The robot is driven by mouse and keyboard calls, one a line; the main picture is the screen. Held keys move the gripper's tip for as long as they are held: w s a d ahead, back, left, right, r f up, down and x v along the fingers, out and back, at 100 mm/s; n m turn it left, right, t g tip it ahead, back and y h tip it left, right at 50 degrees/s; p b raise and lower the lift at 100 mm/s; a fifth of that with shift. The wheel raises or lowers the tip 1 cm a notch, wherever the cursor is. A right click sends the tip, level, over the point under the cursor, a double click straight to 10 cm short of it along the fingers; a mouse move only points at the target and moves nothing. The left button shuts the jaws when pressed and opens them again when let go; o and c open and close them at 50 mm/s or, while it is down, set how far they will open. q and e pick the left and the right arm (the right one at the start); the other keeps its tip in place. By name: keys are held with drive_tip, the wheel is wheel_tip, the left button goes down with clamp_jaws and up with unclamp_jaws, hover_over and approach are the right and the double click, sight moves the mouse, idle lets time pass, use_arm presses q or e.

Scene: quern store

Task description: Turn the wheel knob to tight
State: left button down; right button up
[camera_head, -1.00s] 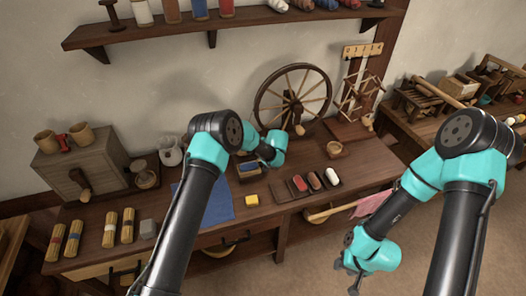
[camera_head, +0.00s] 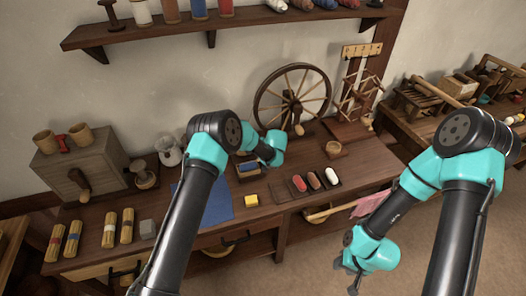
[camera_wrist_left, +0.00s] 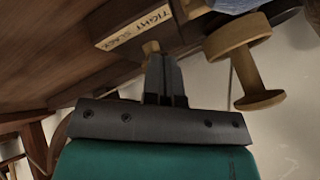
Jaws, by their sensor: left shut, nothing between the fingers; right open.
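The spinning wheel (camera_head: 265,107) stands on the bench at the back wall. In the left wrist view a block carries a paper label (camera_wrist_left: 139,28) reading TIGHT and SLACK. In the head view my left fingers are hidden behind my own arm, near the wheel. My right gripper (camera_head: 346,276) hangs open and empty in front of the bench, over the floor.
A turned wooden spool shape (camera_wrist_left: 245,60) is close right of my left fingers. On the bench are a blue cloth (camera_head: 217,203), a yellow block (camera_head: 251,200), a small bowl (camera_head: 333,149) and a wooden box (camera_head: 95,160). The floor at right is clear.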

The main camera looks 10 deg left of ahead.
use_arm(q)
drive_tip(key=shift+w+d, duration=0.1)
drive_tip(key=shift+w, duration=0.05)
idle(0.5)
drive_tip(key=shift+w+d+r, duration=0.2)
drive_tip(key=shift+w+d, duration=0.05)
drive_tip(key=shift+w, duration=0.15)
drive_tip(key=shift+w+d+f, duration=0.1)
drive_tip(key=shift+w+d, duration=0.05)
drive_tip(key=shift+d, duration=0.05)
drive_tip(key=shift+a, duration=0.1)
drive_tip(key=shift+w+d, duration=0.35)
drive_tip(key=shift+d, duration=0.15)
drive_tip(key=d, duration=0.1)
drive_tip(key=w+d, duration=0.1)
drive_tip(key=d+r, duration=0.1)
drive_tip(key=shift+w+d, duration=0.25)
drive_tip(key=shift+w, duration=0.1)
drive_tip(key=d+r, duration=0.5)
drive_tip(key=r, duration=0.2)
drive_tip(key=shift+s+d, duration=0.3)
drive_tip(key=shift+d, duration=0.1)
